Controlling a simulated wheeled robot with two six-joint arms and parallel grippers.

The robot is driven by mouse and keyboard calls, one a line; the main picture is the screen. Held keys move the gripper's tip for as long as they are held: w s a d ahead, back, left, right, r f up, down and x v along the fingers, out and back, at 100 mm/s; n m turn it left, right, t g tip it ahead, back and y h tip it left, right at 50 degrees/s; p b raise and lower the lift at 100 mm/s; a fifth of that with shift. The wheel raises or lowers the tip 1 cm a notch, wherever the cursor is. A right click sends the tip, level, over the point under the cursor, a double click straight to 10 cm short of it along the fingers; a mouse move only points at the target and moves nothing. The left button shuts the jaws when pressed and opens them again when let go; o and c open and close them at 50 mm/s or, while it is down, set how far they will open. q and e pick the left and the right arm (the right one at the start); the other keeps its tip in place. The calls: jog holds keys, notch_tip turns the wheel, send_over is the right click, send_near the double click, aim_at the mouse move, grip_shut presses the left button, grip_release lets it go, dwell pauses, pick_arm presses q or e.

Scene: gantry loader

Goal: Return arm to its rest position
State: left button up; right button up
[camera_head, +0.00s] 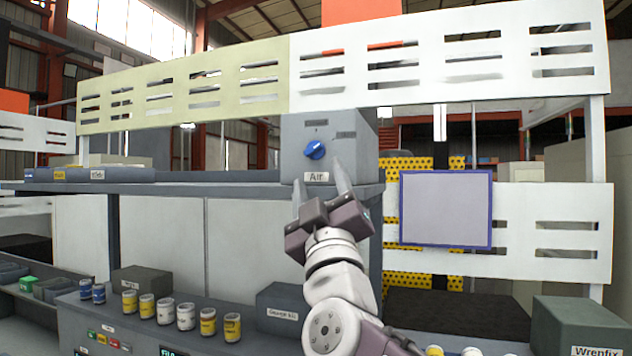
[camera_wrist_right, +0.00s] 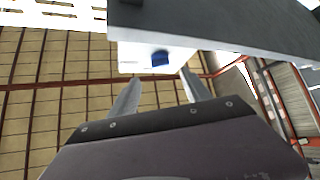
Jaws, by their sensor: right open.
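My right gripper (camera_head: 324,184) is raised in the middle of the head view, its two fingers apart and pointing up. Nothing shows between the fingers; it also shows empty in the right wrist view (camera_wrist_right: 158,92). Behind the fingertips is a grey box (camera_head: 348,138) labelled "Air" with a blue knob (camera_head: 314,150). The knob also shows in the wrist view (camera_wrist_right: 160,58), beyond the fingertips. The fingers appear apart from the knob. My left gripper is not in view.
The box stands on a grey shelf (camera_head: 220,188). Several cans (camera_head: 186,316) and a dark box (camera_head: 283,308) stand on the lower counter. A blue-framed panel (camera_head: 446,209) hangs right of my gripper. A slotted white panel (camera_head: 450,55) spans above.

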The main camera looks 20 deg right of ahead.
jog(key=shift+s+f, duration=0.4)
jog(key=shift+s, duration=0.15)
jog(key=shift+w, duration=0.15)
